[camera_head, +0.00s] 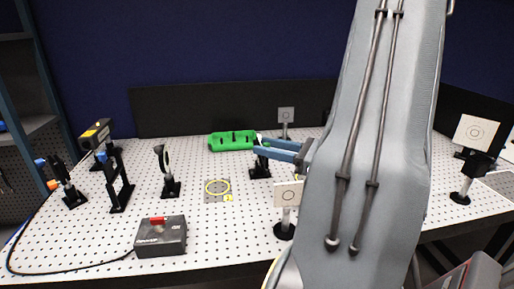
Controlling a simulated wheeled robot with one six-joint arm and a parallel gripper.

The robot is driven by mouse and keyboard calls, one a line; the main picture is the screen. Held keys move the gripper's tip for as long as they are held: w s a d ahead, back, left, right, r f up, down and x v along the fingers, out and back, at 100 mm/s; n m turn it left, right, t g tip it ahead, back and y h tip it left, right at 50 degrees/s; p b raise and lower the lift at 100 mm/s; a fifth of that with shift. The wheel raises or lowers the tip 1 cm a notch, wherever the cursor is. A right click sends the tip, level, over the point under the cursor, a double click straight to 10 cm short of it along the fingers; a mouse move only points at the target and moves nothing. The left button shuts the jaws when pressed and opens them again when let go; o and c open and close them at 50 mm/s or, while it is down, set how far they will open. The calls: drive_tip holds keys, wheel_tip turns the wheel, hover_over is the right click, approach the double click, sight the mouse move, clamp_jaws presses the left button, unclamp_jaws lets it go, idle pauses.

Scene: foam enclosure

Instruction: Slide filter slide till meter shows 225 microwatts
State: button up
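My gripper (257,146) reaches in from the right with two blue fingers, one above the other in the picture. Their tips are at a small dark mount (260,170) on a black base, with a small white part (259,138) showing at the tips. The fingers look slightly apart, but I cannot tell whether they touch or hold this part. I cannot make out for sure which part is the filter slide. No meter reading can be read in this view; my arm covers much of the right side of the table.
A grey box with a red switch (158,220) stands at the front left, with a black cable. Post-mounted optics (168,172) stand to the left. A green tray (232,140) is behind. Target cards stand at front (288,195), back (286,115) and right (477,132).

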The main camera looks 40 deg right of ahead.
drive_tip(key=v, duration=0.3)
drive_tip(key=shift+s+b, duration=0.25)
drive_tip(key=shift+b, duration=0.05)
idle(0.3)
